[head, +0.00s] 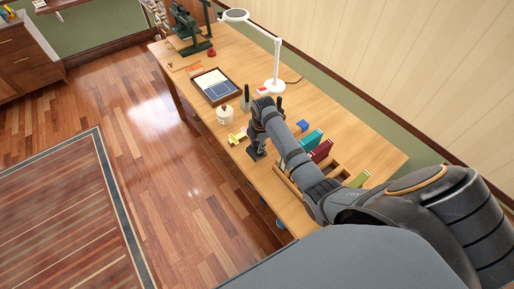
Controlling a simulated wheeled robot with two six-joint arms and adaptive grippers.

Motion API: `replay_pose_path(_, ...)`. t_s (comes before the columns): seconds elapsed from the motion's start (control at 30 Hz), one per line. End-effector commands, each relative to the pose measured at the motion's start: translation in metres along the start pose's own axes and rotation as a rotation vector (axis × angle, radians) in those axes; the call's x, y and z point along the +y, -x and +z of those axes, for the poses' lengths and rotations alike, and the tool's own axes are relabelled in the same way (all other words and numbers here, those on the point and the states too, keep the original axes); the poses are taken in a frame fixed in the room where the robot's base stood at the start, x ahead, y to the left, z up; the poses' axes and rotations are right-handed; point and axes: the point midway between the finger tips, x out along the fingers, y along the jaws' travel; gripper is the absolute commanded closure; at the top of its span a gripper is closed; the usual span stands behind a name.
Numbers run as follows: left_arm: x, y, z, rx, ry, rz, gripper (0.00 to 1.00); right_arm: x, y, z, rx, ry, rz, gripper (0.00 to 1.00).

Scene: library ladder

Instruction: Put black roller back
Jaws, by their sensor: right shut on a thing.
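My right gripper (257,151) is over the front edge of the wooden table, at the end of my arm reaching in from the lower right. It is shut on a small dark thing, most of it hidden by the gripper. It appears to be the black roller, but it is too small to make out clearly. No other black roller can be made out. My left gripper is out of view.
Left of the gripper on the table (340,125) are a yellow item (237,136), a white lidded pot (224,114) and a framed dark board (216,86). A white lamp (276,60) stands behind. Coloured books (312,139) stand right of my forearm.

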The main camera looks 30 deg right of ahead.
Motion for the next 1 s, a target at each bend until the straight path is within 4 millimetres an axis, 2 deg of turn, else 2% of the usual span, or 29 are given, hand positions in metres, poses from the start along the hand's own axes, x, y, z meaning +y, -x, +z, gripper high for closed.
replay_pose_path(0.2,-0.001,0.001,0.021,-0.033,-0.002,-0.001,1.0,0.004,-0.007,0.002,0.0,-0.001,0.001,1.0)
replay_pose_path(0.37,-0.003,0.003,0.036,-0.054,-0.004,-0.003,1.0,0.002,-0.031,0.003,0.0,-0.001,-0.003,1.0)
replay_pose_path(0.47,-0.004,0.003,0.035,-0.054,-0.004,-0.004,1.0,0.001,-0.038,0.003,-0.001,0.0,0.0,1.0)
replay_pose_path(0.77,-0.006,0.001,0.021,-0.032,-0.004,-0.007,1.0,0.001,-0.041,0.003,-0.001,0.0,0.0,1.0)
replay_pose_path(0.8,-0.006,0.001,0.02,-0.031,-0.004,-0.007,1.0,0.0,-0.041,0.003,-0.001,0.0,-0.001,0.66)
replay_pose_path(0.93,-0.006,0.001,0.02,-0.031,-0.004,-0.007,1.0,0.0,-0.041,0.003,-0.001,0.0,-0.001,0.48)
replay_pose_path(1.0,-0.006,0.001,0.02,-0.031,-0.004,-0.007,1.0,0.0,-0.041,0.003,-0.001,0.0,-0.001,0.47)
